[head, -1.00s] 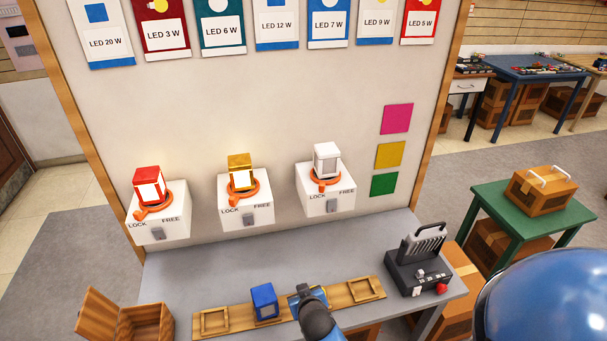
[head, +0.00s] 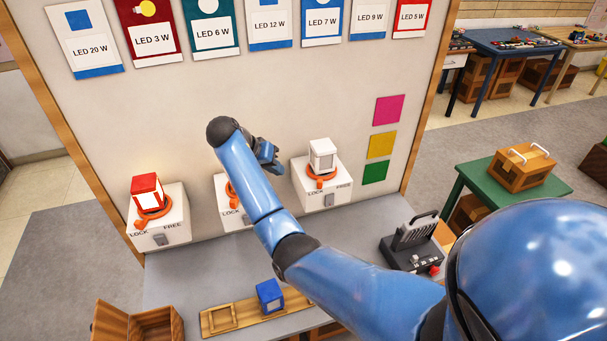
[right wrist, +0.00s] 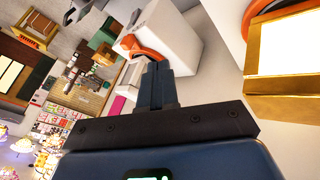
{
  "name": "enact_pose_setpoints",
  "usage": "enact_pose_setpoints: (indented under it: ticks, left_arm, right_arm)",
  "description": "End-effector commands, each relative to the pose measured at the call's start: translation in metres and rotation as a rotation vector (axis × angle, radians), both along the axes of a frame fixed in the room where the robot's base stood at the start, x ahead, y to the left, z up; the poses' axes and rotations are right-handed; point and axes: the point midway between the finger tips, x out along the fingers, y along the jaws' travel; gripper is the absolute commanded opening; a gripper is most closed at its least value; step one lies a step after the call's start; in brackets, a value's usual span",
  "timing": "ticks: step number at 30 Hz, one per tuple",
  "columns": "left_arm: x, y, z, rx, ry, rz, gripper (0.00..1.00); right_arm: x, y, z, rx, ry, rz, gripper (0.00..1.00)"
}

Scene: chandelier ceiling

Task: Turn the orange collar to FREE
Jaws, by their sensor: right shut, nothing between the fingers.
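Three lamps with orange collars sit on white boxes marked LOCK and FREE. In the head view the red lamp (head: 146,186) has its collar (head: 152,208) with the handle toward LOCK. The white lamp (head: 321,156) has its collar (head: 322,181) at the right. The middle collar (head: 231,190) is mostly hidden by my right arm. My right gripper (head: 268,155) is shut and empty, in front of the panel between the middle and white lamps. In the right wrist view its shut fingers (right wrist: 156,84) point toward an orange collar (right wrist: 138,47); contact is unclear. The gold lamp (right wrist: 284,58) is close at right.
A blue cube (head: 269,294) sits on a wooden board (head: 228,316) on the grey bench. An open wooden box (head: 140,325) is at front left, and a black device (head: 412,246) at right. LED cards line the panel top.

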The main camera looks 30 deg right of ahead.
Motion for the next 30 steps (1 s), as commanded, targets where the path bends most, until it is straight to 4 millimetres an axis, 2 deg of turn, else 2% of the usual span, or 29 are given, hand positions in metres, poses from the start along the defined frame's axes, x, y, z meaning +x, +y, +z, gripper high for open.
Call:
enact_pose_setpoints:
  ticks: [3, 7, 20, 27, 28, 30]
  left_arm:
    - [0.000, 0.000, 0.000, 0.000, 0.000, 0.000, 0.43]
    - [0.000, 0.000, -0.007, 0.000, 0.000, 0.000, 0.43]
    - [0.000, 0.000, -0.055, 0.000, 0.000, 0.000, 0.43]
    - [0.000, 0.000, -0.081, 0.000, 0.000, 0.000, 0.43]
    - [0.000, 0.000, -0.081, 0.000, 0.001, 0.000, 0.43]
    - [0.000, 0.000, -0.068, 0.000, 0.000, 0.000, 0.43]
  right_arm:
    - [0.000, 0.000, 0.011, 0.000, 0.009, -0.028, 0.00]
    - [-0.001, -0.002, 0.008, 0.001, 0.012, -0.036, 0.00]
    - [-0.001, -0.026, -0.028, 0.001, 0.010, -0.034, 0.00]
    - [-0.001, -0.044, -0.051, 0.001, 0.010, -0.034, 0.00]
    - [-0.001, -0.047, -0.053, 0.001, 0.011, -0.033, 0.00]
    - [-0.001, -0.054, -0.056, 0.001, 0.014, -0.033, 0.00]
